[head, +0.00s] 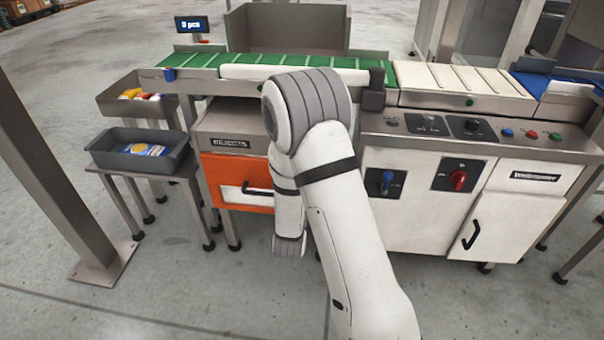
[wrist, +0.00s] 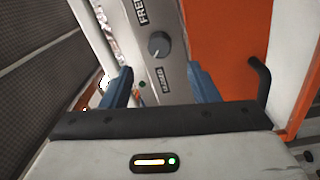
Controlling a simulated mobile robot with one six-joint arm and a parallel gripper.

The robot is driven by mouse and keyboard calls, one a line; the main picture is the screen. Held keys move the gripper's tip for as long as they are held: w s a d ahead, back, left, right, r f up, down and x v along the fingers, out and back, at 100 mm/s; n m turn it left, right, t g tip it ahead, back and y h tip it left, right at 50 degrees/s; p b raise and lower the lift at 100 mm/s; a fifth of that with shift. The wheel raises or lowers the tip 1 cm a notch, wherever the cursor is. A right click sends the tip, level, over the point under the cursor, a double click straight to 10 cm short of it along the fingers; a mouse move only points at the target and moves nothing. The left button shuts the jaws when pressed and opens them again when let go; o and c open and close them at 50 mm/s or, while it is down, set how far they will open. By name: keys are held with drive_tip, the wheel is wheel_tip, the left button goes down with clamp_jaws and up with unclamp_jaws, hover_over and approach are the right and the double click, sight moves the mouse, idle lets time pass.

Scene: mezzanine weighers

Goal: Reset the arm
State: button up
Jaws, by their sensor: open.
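My gripper (wrist: 160,76) is open in the wrist view. Its two blue fingers stand apart with nothing between them. Beyond them is a grey panel (wrist: 176,78) with a dark round knob (wrist: 159,44); I cannot tell whether the fingers touch it. An orange panel (wrist: 232,40) with a black handle (wrist: 259,78) is to the right. In the head view my white arm is bent in front of the machine, and I cannot make out the gripper there.
An orange drawer (head: 228,176) sits under the green conveyor (head: 206,60). A white cabinet (head: 512,214) with knobs stands right. A grey tray (head: 108,151) and a bin (head: 122,106) holding items are left. A steel post (head: 42,150) stands at far left. The foreground floor is clear.

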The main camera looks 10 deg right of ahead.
drive_tip(key=s+a+r+m+g+y+p, duration=0.1)
drive_tip(key=s+r+m+g+y+p, duration=0.25)
drive_tip(key=r+p, duration=0.7)
drive_tip(key=s+a+r+m+g+y+p, duration=0.1)
drive_tip(key=s+r+m+g+y+p, duration=0.25)
drive_tip(key=r+p, duration=0.65)
drive_tip(key=s+d+r+m+g+p, duration=0.2)
drive_tip(key=s+r+g+p, duration=0.2)
drive_tip(key=s+r, duration=0.6)
drive_tip(key=s+d+r+m+g+h+p, duration=0.1)
drive_tip(key=s+r+p, duration=0.4)
drive_tip(key=s+r, duration=0.6)
drive_tip(key=s+d+m+g, duration=0.1)
drive_tip(key=m+g, duration=0.1)
drive_tip(key=shift+s+d+g+p, duration=0.35)
drive_tip(key=shift+g+p, duration=0.05)
drive_tip(key=shift+r, duration=0.15)
